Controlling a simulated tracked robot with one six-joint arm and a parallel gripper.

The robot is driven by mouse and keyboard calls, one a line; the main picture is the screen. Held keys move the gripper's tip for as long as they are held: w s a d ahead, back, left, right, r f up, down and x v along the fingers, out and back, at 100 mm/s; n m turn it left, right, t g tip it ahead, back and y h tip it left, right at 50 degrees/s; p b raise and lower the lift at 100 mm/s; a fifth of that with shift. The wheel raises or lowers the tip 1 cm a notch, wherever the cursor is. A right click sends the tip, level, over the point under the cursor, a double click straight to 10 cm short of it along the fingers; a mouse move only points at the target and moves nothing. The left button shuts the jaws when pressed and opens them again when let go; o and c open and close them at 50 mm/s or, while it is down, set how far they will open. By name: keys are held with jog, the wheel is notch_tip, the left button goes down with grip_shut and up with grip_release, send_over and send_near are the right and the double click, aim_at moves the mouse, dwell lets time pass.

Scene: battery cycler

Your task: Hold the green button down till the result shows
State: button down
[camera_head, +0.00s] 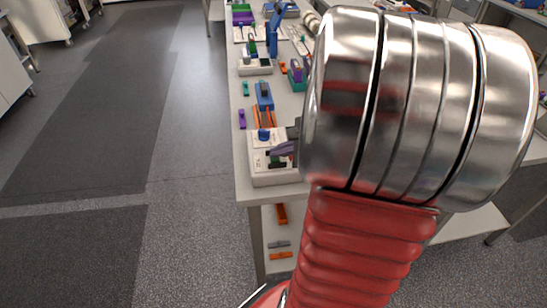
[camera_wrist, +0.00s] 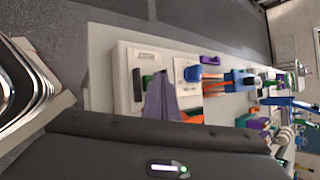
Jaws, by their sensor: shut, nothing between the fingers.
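The white cycler box (camera_head: 260,178) stands at the near end of the bench, and it fills the middle left of the wrist view (camera_wrist: 124,82). A green part (camera_wrist: 147,80), likely the green button, shows beside my gripper's fingers. A small dark green patch (camera_head: 274,161) shows there in the head view. A blue part (camera_wrist: 193,74) stands upright on the box's pale top. My gripper (camera_wrist: 160,97) is shut and empty, its purple-grey fingers over the box. They partly hide the green part; I cannot tell whether they touch it. I can read no result on the box.
Behind the box, the bench holds an orange piece (camera_wrist: 211,87), a purple piece (camera_wrist: 210,60), a blue holder (camera_head: 264,97) and several other devices. Open floor (camera_head: 190,120) lies left of the bench.

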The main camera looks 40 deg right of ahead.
aim_at(278, 160)
dwell(0.4)
jog(key=shift+r, duration=0.8)
notch_tip(278, 160, up, 5)
dwell(0.6)
dwell(0.4)
